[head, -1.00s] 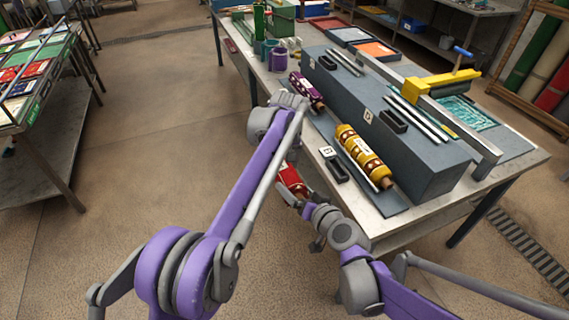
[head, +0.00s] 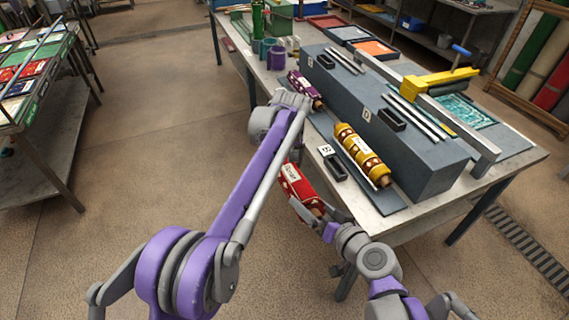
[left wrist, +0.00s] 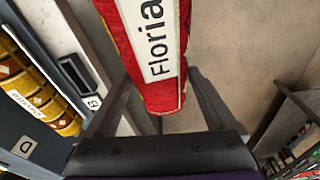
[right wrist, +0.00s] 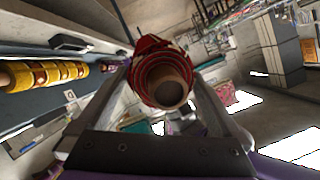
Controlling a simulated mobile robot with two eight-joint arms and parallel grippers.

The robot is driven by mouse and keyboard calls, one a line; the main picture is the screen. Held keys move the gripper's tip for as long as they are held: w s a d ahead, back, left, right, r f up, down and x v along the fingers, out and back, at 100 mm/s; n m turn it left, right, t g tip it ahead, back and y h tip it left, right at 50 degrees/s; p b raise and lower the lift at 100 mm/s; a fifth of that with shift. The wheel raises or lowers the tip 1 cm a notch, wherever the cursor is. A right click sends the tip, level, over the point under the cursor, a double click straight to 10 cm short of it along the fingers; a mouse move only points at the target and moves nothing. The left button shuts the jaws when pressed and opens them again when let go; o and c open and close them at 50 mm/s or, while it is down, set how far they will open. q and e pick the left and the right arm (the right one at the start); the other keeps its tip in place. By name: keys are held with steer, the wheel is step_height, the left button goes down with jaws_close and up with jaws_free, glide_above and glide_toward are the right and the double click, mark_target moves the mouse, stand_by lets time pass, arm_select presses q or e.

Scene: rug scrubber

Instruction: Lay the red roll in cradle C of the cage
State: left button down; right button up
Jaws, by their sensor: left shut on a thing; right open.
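The red roll (head: 300,188), with a white name label, hangs in the air beside the bench's near edge. My left gripper (head: 295,152) is shut on it, mostly hidden behind its own arm in the head view; the left wrist view shows the roll (left wrist: 157,55) between the fingers. My right gripper (head: 320,217) is open at the roll's lower end. The right wrist view shows that hollow end (right wrist: 165,82) between the spread fingers. The grey cage (head: 425,155) stands on the bench with slotted cradles.
A yellow roll (head: 360,152) lies along the cage's near side and a purple roll (head: 303,87) lies farther back. Bare floor (head: 160,170) lies left of the bench, with a stocked rack (head: 40,125) beyond.

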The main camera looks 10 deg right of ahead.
arm_select(q)
steer(key=shift+w+a, duration=0.3)
steer(key=shift+w, duration=0.05)
arm_select(e)
steer(key=shift+v, duration=1.4)
arm_select(q)
steer(key=shift+s+d, duration=0.1)
steer(key=s+a+f, duration=0.4)
steer(key=a+f, duration=0.1)
steer(key=a, duration=0.3)
steer(key=s+a+f+m, duration=0.1)
steer(key=s+a+f, duration=0.4)
steer(key=a, duration=0.3)
steer(key=s+a+f+m, duration=0.1)
steer(key=s+a+f, duration=0.3)
steer(key=a+f, duration=0.2)
steer(key=shift+s+a, duration=0.35)
steer(key=shift+a, duration=0.65)
arm_select(e)
steer(key=s+d+f+n+g+h, duration=0.1)
steer(key=s+d+f+g+h, duration=0.1)
steer(key=s, duration=0.4)
steer(key=s+d+f+g+h, duration=0.3)
steer(key=s+f+g, duration=0.2)
steer(key=s+f, duration=0.1)
steer(key=shift+f+n+h, duration=0.3)
steer(key=shift+f+n, duration=0.1)
steer(key=shift+f, duration=0.15)
